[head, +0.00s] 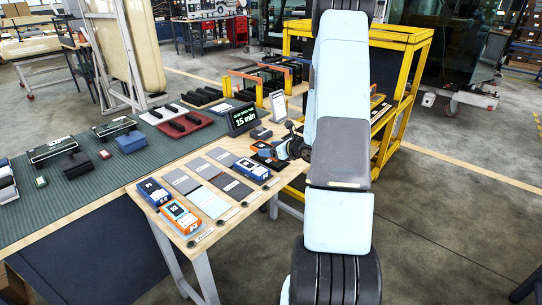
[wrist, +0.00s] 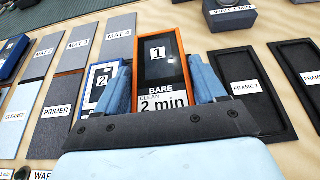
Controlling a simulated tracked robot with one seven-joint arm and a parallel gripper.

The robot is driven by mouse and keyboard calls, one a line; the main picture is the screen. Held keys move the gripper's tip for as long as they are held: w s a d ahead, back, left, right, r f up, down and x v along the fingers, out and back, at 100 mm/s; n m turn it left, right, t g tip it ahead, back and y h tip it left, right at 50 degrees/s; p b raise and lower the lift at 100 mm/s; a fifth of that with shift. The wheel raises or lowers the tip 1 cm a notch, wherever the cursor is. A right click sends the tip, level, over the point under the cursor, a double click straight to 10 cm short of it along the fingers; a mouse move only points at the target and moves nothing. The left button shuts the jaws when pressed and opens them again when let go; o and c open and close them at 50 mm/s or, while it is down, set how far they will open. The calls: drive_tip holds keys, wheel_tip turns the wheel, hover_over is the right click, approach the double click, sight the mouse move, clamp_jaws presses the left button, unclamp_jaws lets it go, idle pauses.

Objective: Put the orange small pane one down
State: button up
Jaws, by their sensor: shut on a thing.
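The orange small pane (wrist: 158,60) has an orange rim, a dark face and labels reading 1, BARE and 2 min. In the wrist view it stands between the two blue fingers of my gripper (wrist: 163,85), which is shut on it. A blue-rimmed pane marked 2 (wrist: 100,82) is close to its left, partly hidden by the left finger. In the head view my gripper (head: 286,150) is low over the right side of the wooden table, beside an orange-edged dark piece (head: 265,158). I cannot tell whether the held pane touches the table.
Grey mats (wrist: 118,38) lie left in the wrist view, with CLEANER and PRIMER pads. Dark frame trays (wrist: 250,75) lie right. In the head view, blue (head: 153,191) and orange (head: 180,216) pieces sit at the table's front. A "15 min" display (head: 242,118) and yellow rack (head: 400,38) stand behind.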

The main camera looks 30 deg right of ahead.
drive_tip(key=shift+w+d+f, duration=0.1)
drive_tip(key=shift+d+f, duration=0.2)
drive_tip(key=shift+d, duration=0.1)
drive_tip(key=shift+d+f, duration=0.1)
drive_tip(key=shift+f, duration=1.35)
drive_tip(key=o, duration=1.2)
